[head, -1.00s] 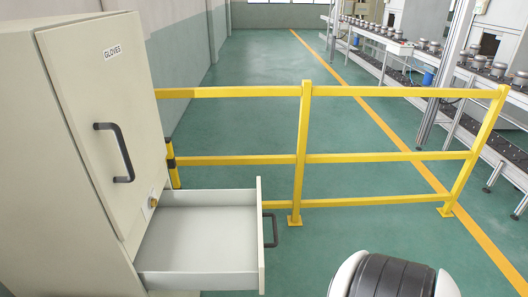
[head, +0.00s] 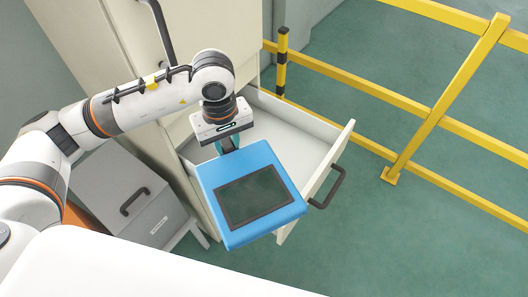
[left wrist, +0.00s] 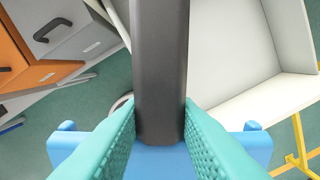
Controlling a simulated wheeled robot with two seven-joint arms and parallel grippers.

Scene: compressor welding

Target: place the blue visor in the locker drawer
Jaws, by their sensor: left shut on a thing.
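The blue visor (head: 250,195) has a dark rectangular window. My left gripper (head: 229,145) is shut on it, and the visor hangs out in front of the fingers. In the left wrist view the teal fingers (left wrist: 160,135) press on a dark bar, with the visor's blue body (left wrist: 158,162) behind it. The locker drawer (head: 322,172) is pulled open and looks empty where it shows. The visor appears above the drawer's near side and hides part of it; the height between them is unclear. The drawer also shows in the left wrist view (left wrist: 262,100). My right gripper is out of view.
The tall locker (head: 110,50) stands behind the drawer. A grey cabinet (head: 125,200) with a dark handle stands left of the drawer. A yellow guard rail (head: 440,110) runs along the right. Green floor (head: 400,240) is clear at the lower right.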

